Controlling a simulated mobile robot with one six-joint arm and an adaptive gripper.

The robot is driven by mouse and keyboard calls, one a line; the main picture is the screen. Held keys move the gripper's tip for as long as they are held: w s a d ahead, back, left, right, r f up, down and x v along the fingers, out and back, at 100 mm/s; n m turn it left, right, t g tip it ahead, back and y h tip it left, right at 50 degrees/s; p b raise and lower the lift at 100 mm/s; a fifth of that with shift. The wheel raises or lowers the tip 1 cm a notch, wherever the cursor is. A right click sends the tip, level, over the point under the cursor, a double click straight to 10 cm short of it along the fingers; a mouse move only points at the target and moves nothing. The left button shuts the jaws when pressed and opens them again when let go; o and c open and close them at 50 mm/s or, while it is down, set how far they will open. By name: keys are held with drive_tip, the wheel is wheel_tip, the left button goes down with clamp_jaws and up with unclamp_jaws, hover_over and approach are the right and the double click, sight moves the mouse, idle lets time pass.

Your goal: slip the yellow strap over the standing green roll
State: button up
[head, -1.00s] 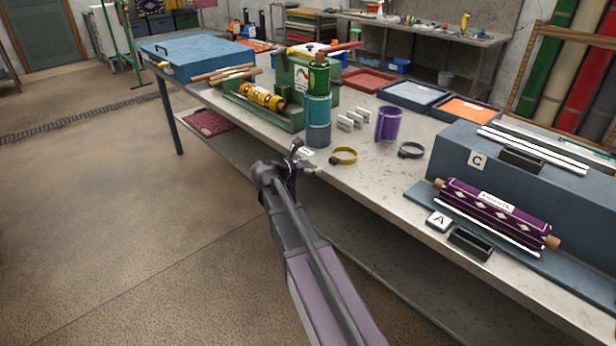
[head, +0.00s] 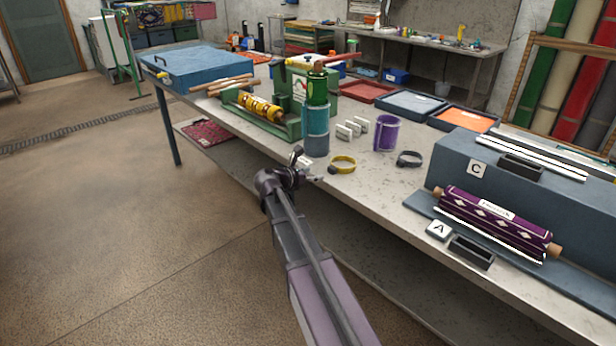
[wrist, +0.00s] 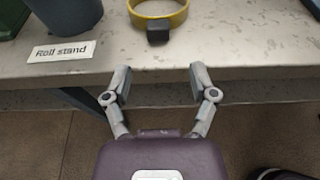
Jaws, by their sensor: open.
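The yellow strap (head: 343,164) is a ring with a dark buckle, lying flat on the bench. In the wrist view the strap (wrist: 160,22) lies beyond the fingertips, its dark buckle facing me. The green roll (head: 317,90) stands upright in a teal and blue-grey roll stand (head: 315,132), left of the strap, with a brown core end on top. My gripper (head: 309,172) is at the bench's front edge, short of the strap. In the wrist view my gripper (wrist: 158,82) is open and empty. The roll itself does not show there, only the lower stand.
A "Roll stand" label (wrist: 60,51) lies by the stand. A purple cup (head: 387,133), white holders (head: 352,128) and a dark strap (head: 409,159) stand to the right. A green machine with a yellow roll (head: 262,107) is left.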

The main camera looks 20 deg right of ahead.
sight(330, 170)
drive_tip(key=shift+b+x, duration=1.1)
drive_tip(key=shift+x, duration=3)
drive_tip(key=shift+c, duration=0.2)
clamp_jaws()
drive_tip(key=shift+r, duration=0.1)
drive_tip(key=shift+w+r+p, duration=0.1)
drive_tip(key=shift+r+p, duration=2.3)
drive_tip(key=shift+p, duration=0.1)
